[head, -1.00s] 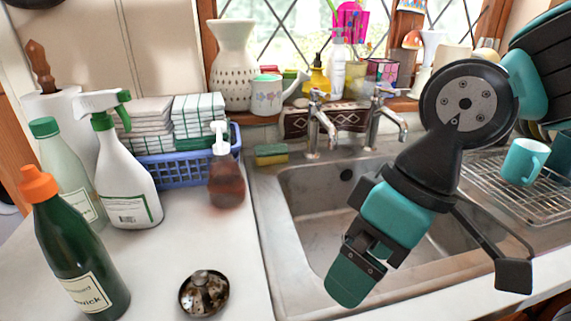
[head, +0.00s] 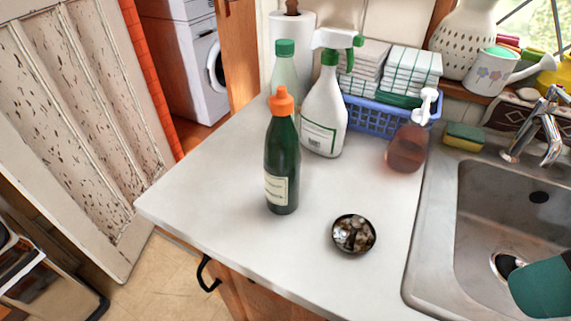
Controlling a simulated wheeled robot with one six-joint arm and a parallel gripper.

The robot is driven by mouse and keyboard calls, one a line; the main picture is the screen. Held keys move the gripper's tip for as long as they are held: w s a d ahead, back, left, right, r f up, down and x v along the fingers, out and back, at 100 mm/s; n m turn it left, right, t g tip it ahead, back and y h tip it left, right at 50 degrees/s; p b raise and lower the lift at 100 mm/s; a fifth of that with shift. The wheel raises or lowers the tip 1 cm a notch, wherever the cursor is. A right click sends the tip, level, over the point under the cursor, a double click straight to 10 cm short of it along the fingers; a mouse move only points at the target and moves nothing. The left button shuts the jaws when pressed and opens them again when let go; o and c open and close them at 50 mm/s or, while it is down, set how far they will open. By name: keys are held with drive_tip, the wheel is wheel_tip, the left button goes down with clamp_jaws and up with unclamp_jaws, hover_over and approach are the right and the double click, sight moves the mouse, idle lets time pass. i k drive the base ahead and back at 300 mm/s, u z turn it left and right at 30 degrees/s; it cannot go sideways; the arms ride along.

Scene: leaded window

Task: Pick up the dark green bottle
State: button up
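The dark green bottle (head: 282,165) with an orange cap stands upright on the white counter, left of the sink. Its label faces the front, and nothing hides it. A teal part of my gripper (head: 541,288) shows at the lower right edge, over the sink and well to the right of the bottle. The rest of my gripper is outside the picture, so its opening cannot be told.
A pale green bottle (head: 285,70) and a white spray bottle (head: 323,115) stand close behind. A round metal dish (head: 353,234), a soap dispenser (head: 406,148) and a blue basket (head: 371,117) are to the right. The counter's left part is clear.

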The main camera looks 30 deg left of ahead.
sight(282, 156)
drive_tip(key=z, duration=0.5)
drive_tip(key=k, duration=0.5)
drive_tip(key=z, duration=1.4)
drive_tip(key=k, duration=0.75)
drive_tip(key=u, duration=1.4)
drive_tip(key=i, duration=0.5)
drive_tip(key=u, duration=0.05)
